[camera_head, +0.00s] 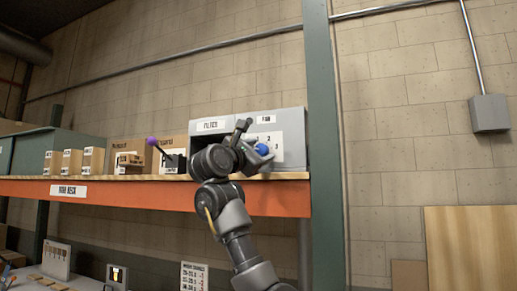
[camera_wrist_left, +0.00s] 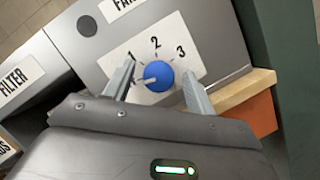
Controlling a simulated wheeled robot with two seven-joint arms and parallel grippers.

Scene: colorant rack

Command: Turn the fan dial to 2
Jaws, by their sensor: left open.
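The fan dial is a round blue knob (camera_head: 263,149) on the grey box's front, below a FAN label. In the left wrist view the blue dial (camera_wrist_left: 160,72) sits on a white plate (camera_wrist_left: 198,62) marked 1, 2 and 3. Its white pointer aims left, a little below the 1. My left gripper (camera_head: 256,141) is in front of the box. In the left wrist view its fingers (camera_wrist_left: 158,68) are open, one on each side of the dial; contact cannot be made out. My right gripper is not in view.
The grey box (camera_head: 291,125) stands on a wooden shelf with an orange beam (camera_head: 283,200). A green post (camera_head: 321,140) rises close on its right. A FILTER compartment (camera_head: 212,126) adjoins on the left. A lever with a purple ball (camera_head: 152,141) and several small boxes stand farther left.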

